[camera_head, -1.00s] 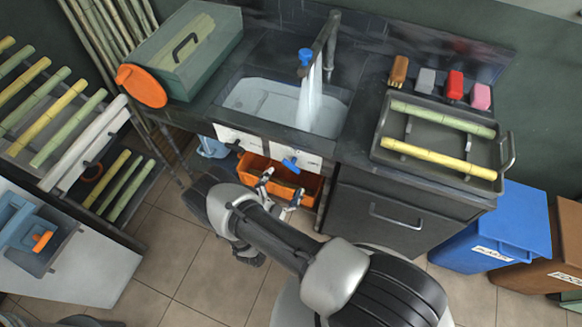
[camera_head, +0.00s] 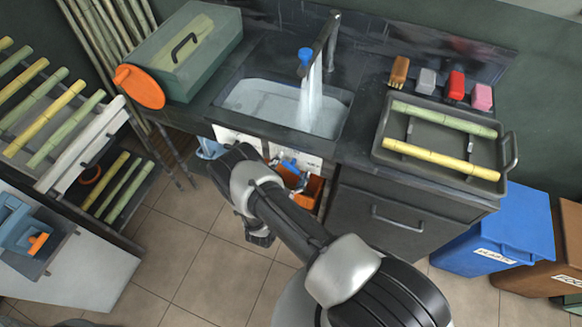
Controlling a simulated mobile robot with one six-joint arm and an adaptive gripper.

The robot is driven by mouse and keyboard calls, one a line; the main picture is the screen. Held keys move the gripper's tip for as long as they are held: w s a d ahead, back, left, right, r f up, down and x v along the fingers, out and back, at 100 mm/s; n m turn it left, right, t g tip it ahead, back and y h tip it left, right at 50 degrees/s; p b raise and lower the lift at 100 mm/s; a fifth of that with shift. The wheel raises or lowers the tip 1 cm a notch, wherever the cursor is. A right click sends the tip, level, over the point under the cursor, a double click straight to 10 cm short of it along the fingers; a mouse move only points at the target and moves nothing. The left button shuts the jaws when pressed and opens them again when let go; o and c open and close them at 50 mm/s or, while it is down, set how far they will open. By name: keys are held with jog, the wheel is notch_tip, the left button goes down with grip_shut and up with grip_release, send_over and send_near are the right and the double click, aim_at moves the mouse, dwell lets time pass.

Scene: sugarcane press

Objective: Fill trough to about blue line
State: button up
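The trough (camera_head: 262,98) is a pale basin set in the dark counter. Water (camera_head: 311,100) runs from the tall tap (camera_head: 325,45) into its right part, and a pale water surface shows inside. I cannot make out the blue line. A blue knob (camera_head: 305,55) sits on the tap. A blue handle (camera_head: 290,163) is on the white panel (camera_head: 312,160) below the trough's front edge.
An orange bin (camera_head: 309,192) stands under the trough behind my gripper. A green box (camera_head: 190,50) with an orange disc (camera_head: 139,87) is left on the counter. A grey tray (camera_head: 440,130) with cane pieces is right. Blue (camera_head: 497,230) and brown (camera_head: 555,260) bins stand right.

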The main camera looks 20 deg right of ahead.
jog(key=c, duration=0.7)
jog(key=shift+f+n+b, duration=0.1)
jog(key=shift+n+b, duration=0.4)
jog(key=shift+n, duration=0.5)
jog(key=n, duration=0.3)
jog(key=shift+b, duration=0.35)
jog(key=o, duration=1.1)
jog(key=shift+c, duration=0.2)
jog(key=v, duration=1.2)
